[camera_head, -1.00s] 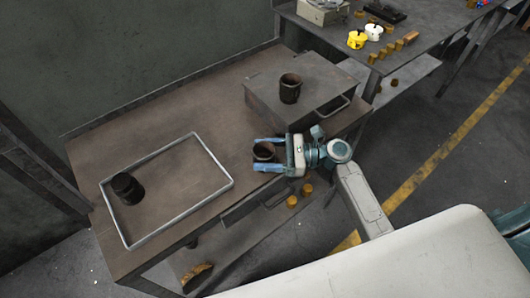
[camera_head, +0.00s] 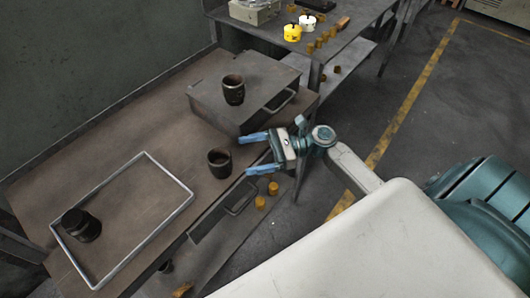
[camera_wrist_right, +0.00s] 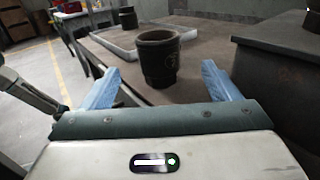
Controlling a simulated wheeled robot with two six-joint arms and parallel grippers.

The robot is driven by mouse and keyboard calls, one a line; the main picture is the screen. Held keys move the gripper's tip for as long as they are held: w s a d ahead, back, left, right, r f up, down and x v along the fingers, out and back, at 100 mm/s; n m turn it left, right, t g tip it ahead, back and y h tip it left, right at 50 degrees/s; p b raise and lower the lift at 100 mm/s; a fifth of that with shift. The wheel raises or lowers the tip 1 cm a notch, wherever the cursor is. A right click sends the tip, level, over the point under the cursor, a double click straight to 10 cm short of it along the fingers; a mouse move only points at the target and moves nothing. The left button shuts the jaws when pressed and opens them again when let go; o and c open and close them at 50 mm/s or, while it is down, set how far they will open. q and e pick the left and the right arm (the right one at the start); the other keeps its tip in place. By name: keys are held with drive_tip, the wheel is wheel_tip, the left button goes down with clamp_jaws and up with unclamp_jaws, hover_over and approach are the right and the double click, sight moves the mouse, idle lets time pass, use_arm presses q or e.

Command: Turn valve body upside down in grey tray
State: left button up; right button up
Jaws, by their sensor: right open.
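A dark cup-like valve body (camera_head: 219,166) stands upright on the brown table, its open rim facing up; it also shows in the right wrist view (camera_wrist_right: 158,62). My right gripper (camera_head: 252,154) is open and empty, with its blue fingers pointing at this cup from the right. The cup sits just beyond the fingertips, apart from them. A second dark part (camera_head: 80,226) stands inside the grey tray (camera_head: 168,222), near its left end; no open mouth shows on its top. A third cup (camera_head: 233,90) stands open side up on the metal box. My left gripper is not in view.
The metal box (camera_head: 205,101) with a handle stands at the table's back right. A drawer handle (camera_head: 240,197) sticks out at the front edge below my right gripper. Another table at the upper right holds yellow (camera_head: 291,32) and white parts. The tray's right half is empty.

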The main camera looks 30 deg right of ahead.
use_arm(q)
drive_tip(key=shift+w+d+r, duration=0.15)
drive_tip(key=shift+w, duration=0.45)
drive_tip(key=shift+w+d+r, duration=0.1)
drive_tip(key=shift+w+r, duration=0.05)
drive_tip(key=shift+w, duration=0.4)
use_arm(e)
drive_tip(key=shift+v, duration=1.8)
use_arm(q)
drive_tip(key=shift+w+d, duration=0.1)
